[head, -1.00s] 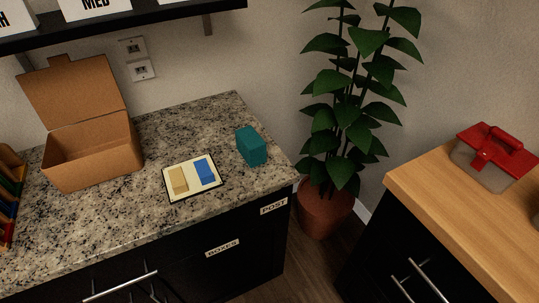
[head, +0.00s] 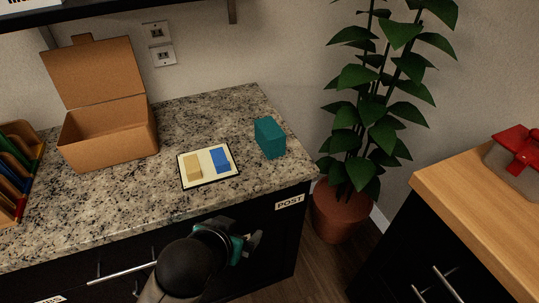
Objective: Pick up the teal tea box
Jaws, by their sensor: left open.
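The teal tea box (head: 270,138) stands upright on the speckled granite counter, near its right end. My left gripper (head: 254,243) is in the lower middle of the head view, in front of the counter's dark cabinet and below the counter top. It is open and empty, apart from the tea box, which stands above and beyond it in the picture. My right gripper is not in view.
A flat card (head: 208,167) with a tan and a blue patch lies left of the tea box. An open cardboard box (head: 108,135) and a wooden rack (head: 18,170) stand further left. A potted plant (head: 342,215) stands right of the counter (head: 120,205), before a wooden-topped cabinet (head: 460,190).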

